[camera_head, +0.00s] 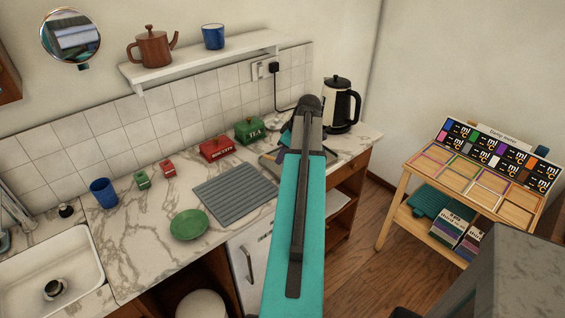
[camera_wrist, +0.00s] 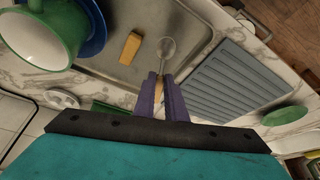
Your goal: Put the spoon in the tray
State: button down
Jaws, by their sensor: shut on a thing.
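In the wrist view my gripper (camera_wrist: 167,98) is shut on the spoon (camera_wrist: 167,50). The spoon's pale round bowl points away from the fingers, and part of its handle shows between them. The spoon's bowl overlaps the grey tray (camera_wrist: 192,28) in the picture; I cannot tell how high above the tray it is. In the head view the tray (camera_head: 268,162) lies on the counter, partly hidden behind my teal arm. The spoon and my fingertips are hidden there.
An orange-yellow block (camera_wrist: 130,47) lies in the tray. A green cup (camera_wrist: 42,35) with something blue under it stands beside it. A ribbed grey mat (camera_head: 235,188), a green plate (camera_head: 189,224) and a kettle (camera_head: 341,105) are on the marble counter.

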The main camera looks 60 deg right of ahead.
jog(key=shift+f+p, duration=0.55)
jog(key=shift+f, duration=1)
jog(key=shift+f, duration=0.1)
jog(key=c, duration=1.8)
grip_release()
jog(key=shift+r, duration=0.25)
jog(key=b+v, duration=0.2)
jog(key=v, duration=1)
jog(key=shift+f, duration=0.1)
